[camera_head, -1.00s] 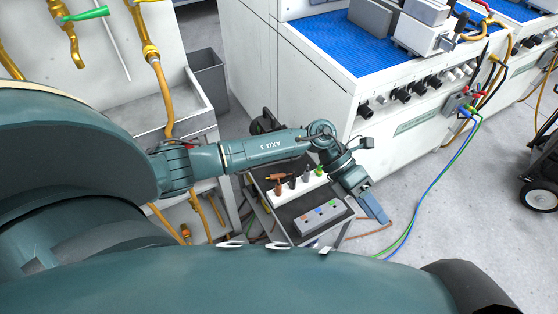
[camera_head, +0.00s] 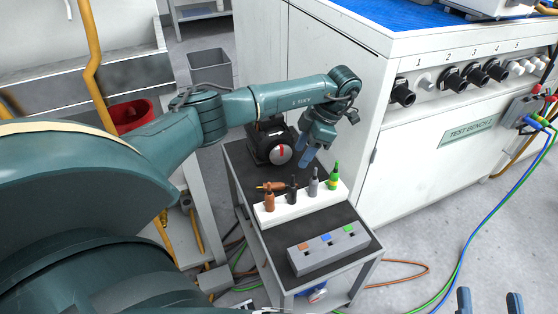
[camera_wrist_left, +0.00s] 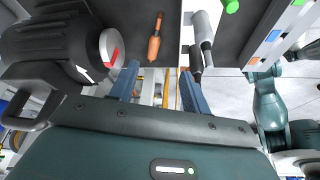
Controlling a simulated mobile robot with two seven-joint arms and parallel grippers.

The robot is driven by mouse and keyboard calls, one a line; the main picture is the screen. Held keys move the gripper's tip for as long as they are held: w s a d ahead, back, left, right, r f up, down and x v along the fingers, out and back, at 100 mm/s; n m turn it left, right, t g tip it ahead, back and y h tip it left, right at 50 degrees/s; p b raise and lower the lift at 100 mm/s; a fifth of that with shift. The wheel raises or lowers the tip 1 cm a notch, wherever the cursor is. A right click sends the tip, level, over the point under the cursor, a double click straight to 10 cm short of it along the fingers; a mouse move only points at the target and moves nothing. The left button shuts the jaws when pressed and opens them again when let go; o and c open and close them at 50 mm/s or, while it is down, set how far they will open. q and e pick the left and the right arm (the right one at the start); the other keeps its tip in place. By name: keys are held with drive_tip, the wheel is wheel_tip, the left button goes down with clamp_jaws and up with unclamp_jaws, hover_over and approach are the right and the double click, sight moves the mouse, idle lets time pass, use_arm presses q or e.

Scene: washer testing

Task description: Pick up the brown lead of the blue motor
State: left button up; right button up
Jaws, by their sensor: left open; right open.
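A brown lead plug (camera_head: 271,186) lies at the left end of the white rack, above an upright brown plug (camera_head: 269,202). In the left wrist view a brown plug (camera_wrist_left: 154,46) lies on the dark cart top, just beyond the fingertips. My left gripper (camera_head: 308,158) is open and empty, pointing down behind the rack; its fingers (camera_wrist_left: 160,72) show apart in the wrist view. My right gripper (camera_head: 488,301) is open and empty at the bottom right edge. A blue thing (camera_head: 317,293) shows partly on the cart's lower shelf; whether it is the blue motor I cannot tell.
The white rack (camera_head: 296,213) also holds black, grey and green plugs. A grey box (camera_head: 328,250) with coloured sockets stands in front. A black machine with a round silver face (camera_head: 278,152) stands at the cart's back. Test bench 1 (camera_head: 450,140) stands to the right.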

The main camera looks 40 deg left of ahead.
use_arm(q)
drive_tip(key=b, duration=0.2)
hover_over(283, 184)
drive_tip(key=w+d, duration=0.1)
drive_tip(key=d, duration=0.1)
wheel_tip(283, 184, down, 6)
drive_tip(key=shift+w+f, duration=0.15)
drive_tip(key=shift+b+x, duration=0.5)
drive_tip(key=shift+x, duration=0.45)
drive_tip(key=f+b, duration=0.1)
drive_tip(key=a+f+b, duration=0.1)
drive_tip(key=f, duration=0.1)
drive_tip(key=shift+a+f, duration=0.15)
drive_tip(key=shift+f, duration=0.1)
drive_tip(key=shift+s+a+f, duration=0.15)
drive_tip(key=shift+s+f, duration=0.15)
use_arm(e)
drive_tip(key=r+n+y, duration=0.1)
drive_tip(key=w+r+n+t+y, duration=0.1)
drive_tip(key=r+y, duration=0.1)
drive_tip(key=shift+r+t, duration=0.25)
drive_tip(key=shift+t, duration=0.05)
use_arm(q)
drive_tip(key=shift+c, duration=0.6)
clamp_jaws()
